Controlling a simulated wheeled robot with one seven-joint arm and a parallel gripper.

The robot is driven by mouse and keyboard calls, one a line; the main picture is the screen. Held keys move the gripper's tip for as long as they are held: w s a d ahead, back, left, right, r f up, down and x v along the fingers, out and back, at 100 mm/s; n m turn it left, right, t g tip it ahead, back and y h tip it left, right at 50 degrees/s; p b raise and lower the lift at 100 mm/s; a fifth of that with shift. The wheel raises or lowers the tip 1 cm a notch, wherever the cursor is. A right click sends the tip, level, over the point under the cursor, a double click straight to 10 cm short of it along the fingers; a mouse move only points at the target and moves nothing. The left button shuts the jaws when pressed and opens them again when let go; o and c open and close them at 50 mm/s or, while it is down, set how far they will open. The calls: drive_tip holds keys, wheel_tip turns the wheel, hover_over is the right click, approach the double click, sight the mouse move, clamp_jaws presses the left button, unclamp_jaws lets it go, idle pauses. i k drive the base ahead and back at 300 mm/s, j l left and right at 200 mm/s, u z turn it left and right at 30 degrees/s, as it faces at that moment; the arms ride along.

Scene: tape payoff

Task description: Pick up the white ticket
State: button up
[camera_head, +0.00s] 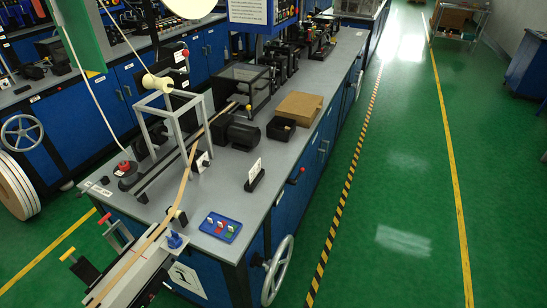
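A small white card (255,171), which looks like the white ticket, stands upright in a black holder (255,184). The holder is on the grey bench top (262,217) near its right edge, to the right of the tan tape strip. Dark marks show on the card but are too small to read. Nothing touches the card from above. My gripper is not in view.
A tan tape (183,187) runs along the bench, beside a grey frame (172,116) and a black motor (237,133). The green floor (405,200) to the right is clear.

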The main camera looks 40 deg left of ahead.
sight(255, 170)
drive_tip(key=i+u, duration=0.75)
drive_tip(key=u, duration=0.2)
drive_tip(key=i+l+u, duration=0.25)
drive_tip(key=u, duration=0.2)
drive_tip(key=i+l+u, duration=0.5)
drive_tip(key=i+u, duration=0.15)
drive_tip(key=u, duration=0.3)
drive_tip(key=i+l+u, duration=0.1)
drive_tip(key=u, duration=0.35)
drive_tip(key=i+l+u, duration=0.1)
drive_tip(key=u, duration=0.35)
drive_tip(key=l+u, duration=0.2)
drive_tip(key=u, duration=0.25)
drive_tip(key=i+l+u, duration=0.1)
drive_tip(key=u, duration=0.35)
drive_tip(key=l+u, duration=0.5)
drive_tip(key=u, duration=0.35)
drive_tip(key=l+u, duration=0.45)
drive_tip(key=i+l+u, duration=0.1)
drive_tip(key=l+u, duration=0.15)
drive_tip(key=u, duration=0.25)
